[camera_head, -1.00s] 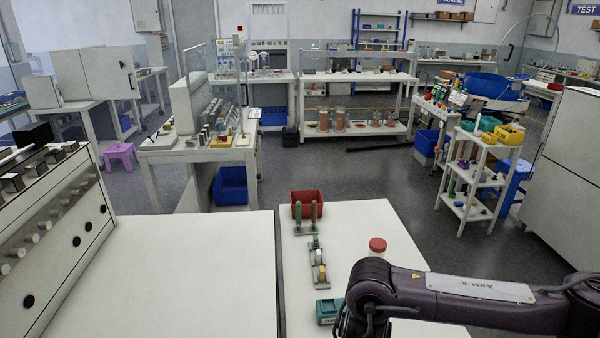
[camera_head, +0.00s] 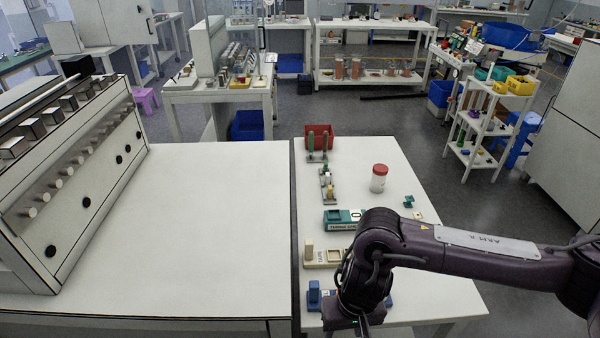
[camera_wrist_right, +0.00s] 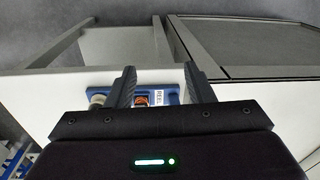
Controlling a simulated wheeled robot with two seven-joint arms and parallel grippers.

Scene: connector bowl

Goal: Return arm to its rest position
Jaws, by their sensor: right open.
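My right arm (camera_head: 478,242) comes in from the right over the narrow white table, its wrist bent downward. My right gripper (camera_head: 362,324) hangs near the table's front part, cut off by the bottom edge of the head view. In the right wrist view, the gripper (camera_wrist_right: 162,88) is open, with its two dark fingers apart. Beyond the fingers lies a blue holder with a small label (camera_wrist_right: 152,97); no contact shows. My left gripper is in neither view.
On the narrow table (camera_head: 430,290) stand a red bin (camera_head: 319,138), a white jar with a red lid (camera_head: 379,179), a teal box (camera_head: 340,219), a beige tape holder (camera_head: 322,254) and a blue item (camera_head: 314,296). The wide white table (camera_head: 210,230) on the left is clear in front of a knobbed panel (camera_head: 75,165).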

